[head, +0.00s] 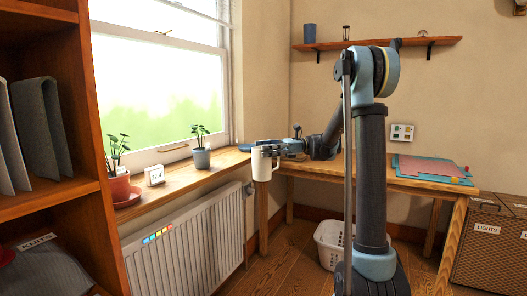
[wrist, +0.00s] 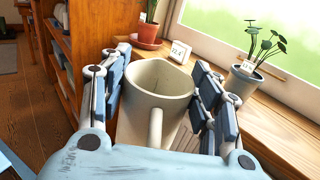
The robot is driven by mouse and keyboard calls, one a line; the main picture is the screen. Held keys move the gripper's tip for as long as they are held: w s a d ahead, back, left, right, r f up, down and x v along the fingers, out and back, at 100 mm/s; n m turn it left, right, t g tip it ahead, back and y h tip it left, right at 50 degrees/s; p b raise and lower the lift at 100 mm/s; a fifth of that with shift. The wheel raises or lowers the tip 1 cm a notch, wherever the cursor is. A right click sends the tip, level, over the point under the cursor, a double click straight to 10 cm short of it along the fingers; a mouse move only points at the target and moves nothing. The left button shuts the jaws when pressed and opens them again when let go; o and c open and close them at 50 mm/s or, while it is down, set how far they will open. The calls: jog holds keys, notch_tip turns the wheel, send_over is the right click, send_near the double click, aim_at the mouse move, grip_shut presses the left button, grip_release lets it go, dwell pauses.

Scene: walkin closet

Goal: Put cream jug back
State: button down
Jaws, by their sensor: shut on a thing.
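The cream jug (head: 262,166) is held upright by my gripper (head: 268,150) in front of the window sill, above the floor near the radiator. In the wrist view the jug (wrist: 155,110) stands between the two blue padded fingers of my gripper (wrist: 162,90), which press on its sides. Its open top faces the camera and looks empty, with a dark line inside. Its handle points toward the camera. The jug's lower part is hidden in the wrist view.
A radiator (head: 185,248) is below. A wall shelf (head: 380,43), desk (head: 385,180) and white basket (head: 330,245) stand right; a bookcase (head: 95,120) left.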

jog(key=w+d+f+m+t+h, duration=0.5)
jog(key=w+d+f+m+t, duration=0.2)
jog(key=w+d+t, duration=0.1)
jog(key=w+d+f+m+t+h, duration=0.6)
jog(key=w+d+f+m+t, duration=0.1)
jog(key=w, duration=0.6)
jog(key=w+d+f+m+t+h, duration=0.5)
jog(key=w+d+f+m+t, duration=0.2)
jog(key=d, duration=0.6)
jog(key=w+m+t, duration=0.2)
jog(key=w+t, duration=0.1)
jog(key=w, duration=0.1)
jog(key=shift+w+f+t, duration=0.25)
jog(key=shift+t, duration=0.05)
jog(key=shift+d, duration=0.1)
